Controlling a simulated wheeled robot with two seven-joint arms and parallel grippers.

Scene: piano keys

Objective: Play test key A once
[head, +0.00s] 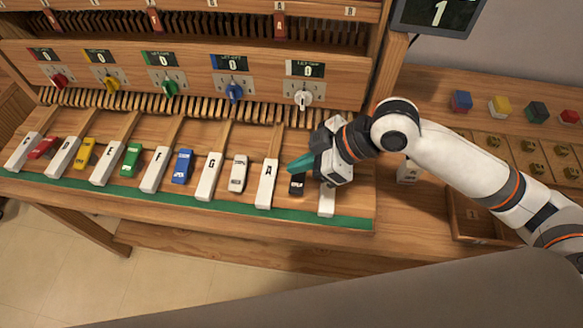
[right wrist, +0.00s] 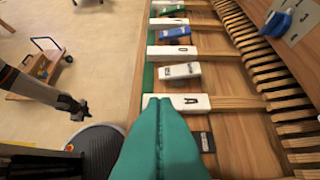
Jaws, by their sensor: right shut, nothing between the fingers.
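Test key A (head: 265,188) is a white key with a black letter A, in the row on the wooden keyboard. It also shows in the right wrist view (right wrist: 190,103), where the teal fingertips partly overlap its near end. My right gripper (head: 291,167) is shut and empty, its teal fingers together and pointing left near the key's upper right side. In the right wrist view, the shut fingers (right wrist: 158,105) point toward the key; whether they touch it I cannot tell. A dark gripper, apparently my left one (right wrist: 78,108), hangs over the floor; its jaws are too small to read.
White key G (head: 209,178) and a white block (head: 238,173) lie left of key A. A black block (head: 297,184) and another white key (head: 327,200) lie right of it. A dial panel (head: 303,94) stands behind.

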